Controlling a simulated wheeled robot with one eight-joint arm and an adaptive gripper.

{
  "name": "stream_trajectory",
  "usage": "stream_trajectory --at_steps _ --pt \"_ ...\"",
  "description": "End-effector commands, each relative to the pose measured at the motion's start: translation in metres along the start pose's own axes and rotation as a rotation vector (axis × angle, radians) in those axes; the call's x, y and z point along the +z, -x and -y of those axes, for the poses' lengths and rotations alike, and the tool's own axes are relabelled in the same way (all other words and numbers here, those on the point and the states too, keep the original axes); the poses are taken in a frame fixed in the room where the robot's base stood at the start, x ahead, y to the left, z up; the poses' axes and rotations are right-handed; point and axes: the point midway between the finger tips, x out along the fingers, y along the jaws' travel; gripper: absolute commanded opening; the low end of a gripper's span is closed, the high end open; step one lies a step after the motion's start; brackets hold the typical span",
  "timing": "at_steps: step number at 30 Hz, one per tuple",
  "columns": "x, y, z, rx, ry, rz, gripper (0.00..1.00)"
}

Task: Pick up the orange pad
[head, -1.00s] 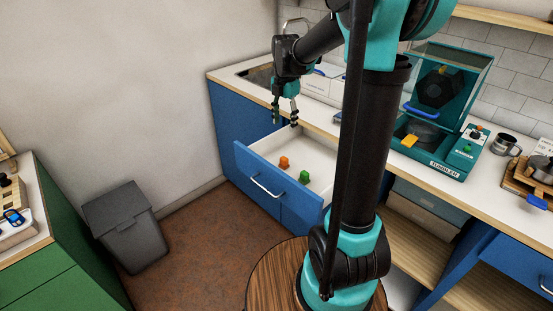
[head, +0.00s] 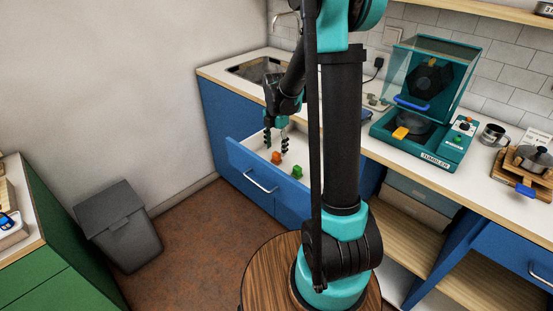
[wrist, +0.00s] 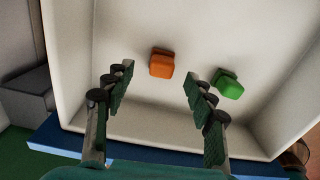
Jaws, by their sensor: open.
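The orange pad (head: 276,158) lies in the open blue drawer, left of a green pad (head: 297,171). In the wrist view the orange pad (wrist: 161,64) sits on the white drawer floor, ahead of and between my fingertips. The green pad (wrist: 228,84) is to its right, beyond the right finger. My gripper (head: 275,150) is open and empty, pointing down over the drawer. In the wrist view my gripper's fingers (wrist: 158,82) are spread apart, and I see no contact with either pad.
The drawer's blue front (head: 262,181) and its white walls surround the pads. A grey bin (head: 118,228) stands on the floor at left. The counter holds a sink (head: 257,69) and a teal tumbler machine (head: 418,140). The drawer floor between the pads is clear.

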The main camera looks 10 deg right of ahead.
Motion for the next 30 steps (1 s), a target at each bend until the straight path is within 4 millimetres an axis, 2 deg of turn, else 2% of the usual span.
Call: stream_trajectory --at_steps 3,9,17,27,30 --pt "0.001 -0.019 0.002 0.000 0.000 0.000 0.55" --pt "0.001 -0.038 0.002 0.000 0.000 0.000 0.55" --pt "0.001 -0.040 0.002 0.000 0.000 0.000 0.55" --pt "0.001 -0.040 0.002 0.000 0.000 0.000 0.14" --pt "0.001 -0.040 0.003 0.000 0.000 0.000 0.11"
